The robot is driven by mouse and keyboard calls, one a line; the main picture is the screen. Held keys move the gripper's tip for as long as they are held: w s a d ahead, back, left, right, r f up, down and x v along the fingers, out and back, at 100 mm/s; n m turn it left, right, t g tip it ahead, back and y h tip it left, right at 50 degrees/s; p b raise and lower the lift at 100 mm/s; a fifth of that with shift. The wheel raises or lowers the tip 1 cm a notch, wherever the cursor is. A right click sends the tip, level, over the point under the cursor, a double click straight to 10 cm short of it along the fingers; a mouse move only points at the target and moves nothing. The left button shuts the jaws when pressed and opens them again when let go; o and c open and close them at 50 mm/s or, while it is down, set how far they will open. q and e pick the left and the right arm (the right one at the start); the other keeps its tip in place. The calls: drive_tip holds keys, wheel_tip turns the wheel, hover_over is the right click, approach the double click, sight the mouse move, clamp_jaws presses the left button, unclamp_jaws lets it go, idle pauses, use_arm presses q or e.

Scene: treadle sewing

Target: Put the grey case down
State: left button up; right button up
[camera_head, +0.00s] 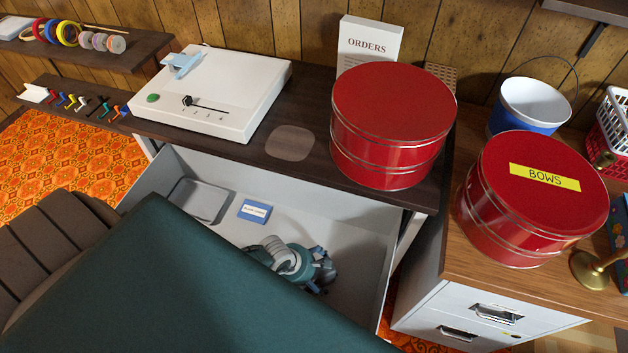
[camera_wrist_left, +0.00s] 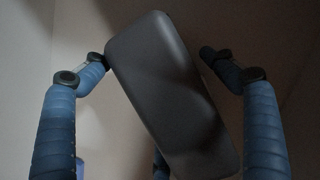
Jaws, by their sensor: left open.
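A dark grey case (camera_wrist_left: 168,95) with rounded corners lies slanted between the fingers of my left gripper (camera_wrist_left: 152,56) in the left wrist view. The fingers are spread on either side of it, so the gripper is open; I cannot tell whether a fingertip touches it. In the head view my left gripper (camera_head: 318,272) is low inside the open drawer (camera_head: 330,222), toward its right part. The case cannot be made out there, as the gripper and wrist cover that spot. My right gripper is not in view.
The drawer also holds a shallow grey tray (camera_head: 200,203) and a blue labelled pack (camera_head: 254,211). Above it, the dark tabletop (camera_head: 310,95) carries a white switch box (camera_head: 225,85) and a red tin (camera_head: 393,120). A "BOWS" tin (camera_head: 530,205) stands on the cabinet at right.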

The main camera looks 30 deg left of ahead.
use_arm(q)
drive_tip(key=shift+r, duration=0.2)
drive_tip(key=p+v, duration=0.2)
drive_tip(key=v, duration=0.9)
drive_tip(key=shift+s+a+r, duration=0.1)
drive_tip(key=shift+s+r, duration=0.05)
drive_tip(key=shift+r, duration=0.2)
